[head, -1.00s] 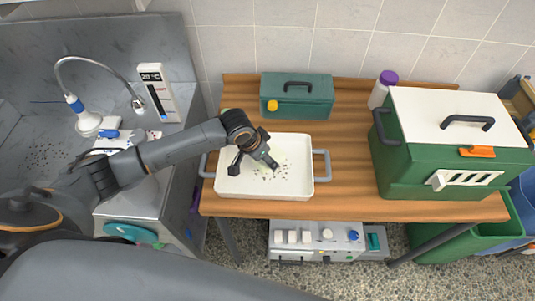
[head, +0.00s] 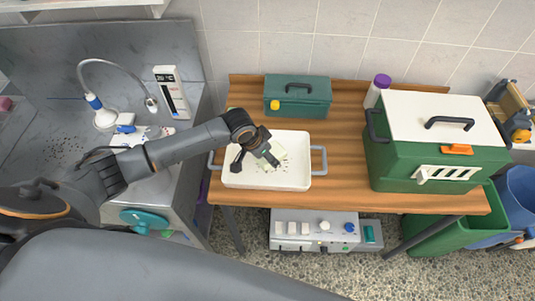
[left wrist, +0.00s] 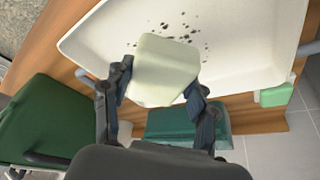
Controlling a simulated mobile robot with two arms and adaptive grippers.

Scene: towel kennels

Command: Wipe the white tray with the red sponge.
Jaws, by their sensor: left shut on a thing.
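The white tray (head: 240,181) with grey side handles lies on the wooden table, with dark specks on its floor. My left gripper (head: 266,158) is over the tray, shut on a pale green sponge (head: 278,151); the sponge also shows between the fingers in the left wrist view (left wrist: 163,70). Dark specks (left wrist: 183,30) lie in the tray just beyond the sponge in that view. Whether the sponge touches the tray floor I cannot tell. The held sponge is not red. A small pinkish-red block (head: 6,103) shows at the far left edge by the sink.
A teal toolbox (head: 297,95) stands behind the tray and a purple-capped bottle (head: 377,90) to its right. A large green box with a white lid (head: 440,160) fills the table's right side. A pale green block (left wrist: 275,94) sits beside the tray. The sink is left.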

